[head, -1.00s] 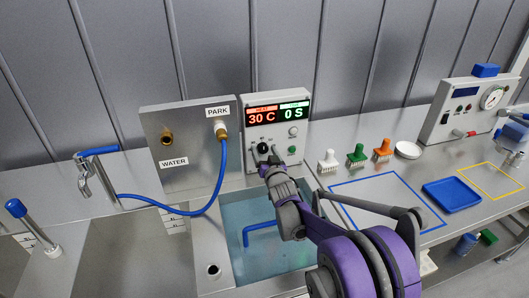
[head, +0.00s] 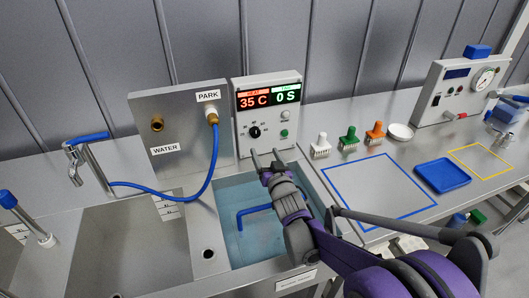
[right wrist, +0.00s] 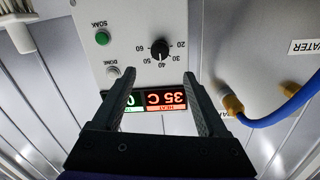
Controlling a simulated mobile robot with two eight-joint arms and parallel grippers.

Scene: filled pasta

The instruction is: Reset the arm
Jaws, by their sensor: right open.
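My right arm comes in from the lower right in the head view. Its right gripper (head: 266,155) is open and empty in front of the control box (head: 268,95), below its dial knob (head: 254,132). The display (head: 269,97) reads 35 C in red and 0 S in green. In the right wrist view the box appears upside down, with the open right gripper (right wrist: 158,80) in front of the display and the black knob (right wrist: 160,50) beyond the fingers, apart from them. My left gripper does not show.
The water bath (head: 255,232) with a blue handle lies under the right arm. A steel panel (head: 172,115) with a blue hose (head: 213,160) stands left.

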